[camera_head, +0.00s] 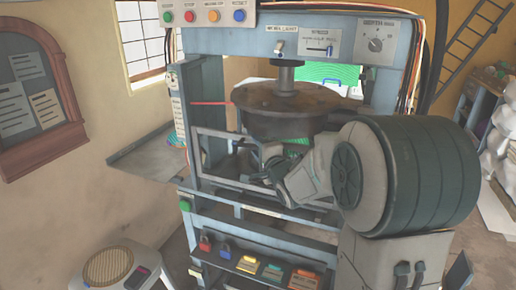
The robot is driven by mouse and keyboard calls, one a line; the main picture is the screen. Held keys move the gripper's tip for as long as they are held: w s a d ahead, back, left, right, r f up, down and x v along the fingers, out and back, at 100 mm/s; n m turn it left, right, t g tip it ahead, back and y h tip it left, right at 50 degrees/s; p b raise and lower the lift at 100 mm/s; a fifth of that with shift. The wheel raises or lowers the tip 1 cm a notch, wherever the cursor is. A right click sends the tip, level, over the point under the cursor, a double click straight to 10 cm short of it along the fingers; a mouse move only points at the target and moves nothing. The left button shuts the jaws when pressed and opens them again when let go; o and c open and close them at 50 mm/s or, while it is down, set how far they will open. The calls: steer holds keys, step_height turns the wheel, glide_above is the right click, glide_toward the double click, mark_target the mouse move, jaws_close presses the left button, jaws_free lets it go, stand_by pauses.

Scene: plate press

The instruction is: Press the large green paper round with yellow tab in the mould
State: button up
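The blue press (225,41) stands in front of me, with its heavy round dark press head (285,110) raised on a short shaft. My gripper (268,165) is inside the press frame, just below the head. It is small, dark and partly hidden by my own wrist, so its fingers cannot be made out. A bit of green ribbed material (298,142) shows beside my gripper under the head; I cannot tell whether it is held or lies in the mould. A larger green ribbed piece (330,71) shows behind the press. No yellow tab is visible, and the mould is hidden.
A side shelf (145,150) juts out left. The top panel has green, red, orange and blue buttons (239,15). A lower rack holds several coloured items (272,272). A stool (130,268) with a tan woven round stands lower left. My arm blocks the press's right side.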

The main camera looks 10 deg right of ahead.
jaws_close()
step_height(320, 180, up, 18)
steer(key=p, duration=1.4)
steer(key=shift+r, duration=0.25)
jaws_free()
steer(key=shift+s, duration=0.1)
steer(key=s+d+b, duration=0.1)
steer(key=s+d, duration=0.1)
steer(key=s, duration=1.1)
steer(key=shift+s+d, duration=0.2)
steer(key=shift+d, duration=0.15)
